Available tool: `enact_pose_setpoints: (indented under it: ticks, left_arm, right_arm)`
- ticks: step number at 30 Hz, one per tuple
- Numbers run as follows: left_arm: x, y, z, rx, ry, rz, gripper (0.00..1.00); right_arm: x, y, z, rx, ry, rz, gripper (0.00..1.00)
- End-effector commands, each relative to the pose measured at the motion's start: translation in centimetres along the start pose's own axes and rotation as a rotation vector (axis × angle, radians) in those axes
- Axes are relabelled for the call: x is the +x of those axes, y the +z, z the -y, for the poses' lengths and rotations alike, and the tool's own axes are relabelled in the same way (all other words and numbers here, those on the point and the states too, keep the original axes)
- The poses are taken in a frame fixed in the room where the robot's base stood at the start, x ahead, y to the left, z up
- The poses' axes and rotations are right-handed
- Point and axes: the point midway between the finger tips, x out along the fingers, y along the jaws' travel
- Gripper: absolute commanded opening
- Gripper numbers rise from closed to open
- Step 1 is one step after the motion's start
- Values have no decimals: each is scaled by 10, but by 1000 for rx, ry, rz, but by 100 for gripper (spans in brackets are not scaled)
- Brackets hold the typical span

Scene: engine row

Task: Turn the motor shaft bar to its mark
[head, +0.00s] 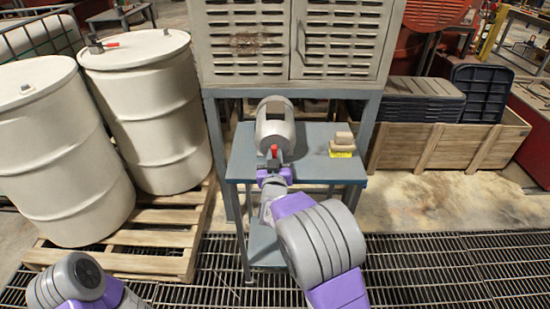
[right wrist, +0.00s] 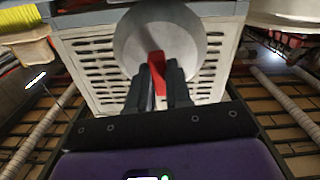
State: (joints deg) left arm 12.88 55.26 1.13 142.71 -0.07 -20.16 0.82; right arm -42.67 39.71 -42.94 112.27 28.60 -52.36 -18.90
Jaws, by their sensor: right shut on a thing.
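The motor is a pale grey round housing (head: 275,128) on a small blue-grey table. Its red shaft bar (head: 275,151) shows at the front of the housing. In the right wrist view the red bar (right wrist: 157,64) stands tilted in front of the round grey face (right wrist: 185,45). My right gripper (head: 272,165) is at the bar, and its dark fingers (right wrist: 160,80) are shut on it. The mark cannot be made out. My left gripper is not in view; only a part of my left arm shows at the lower left.
A yellow-based brush (head: 341,150) lies on the table (head: 310,174) right of the motor. A vented cabinet (head: 290,45) stands close behind. White drums (head: 150,110) on a pallet are at left. A wooden crate (head: 440,150) with dark trays is at right. Floor grating lies in front.

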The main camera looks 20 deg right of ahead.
Motion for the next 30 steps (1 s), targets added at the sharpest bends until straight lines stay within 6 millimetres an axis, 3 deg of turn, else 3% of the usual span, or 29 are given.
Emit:
enact_pose_setpoints:
  ticks: [9,25,26,30]
  left_arm:
    - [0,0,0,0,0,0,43]
    - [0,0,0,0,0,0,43]
    - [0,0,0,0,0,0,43]
    - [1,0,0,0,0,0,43]
  right_arm:
    - [0,-1,0,116,0,-2,0]
    - [0,-1,0,139,0,-2,0]
    - [0,-1,0,139,0,-2,22]
    - [0,-1,0,137,0,-2,44]
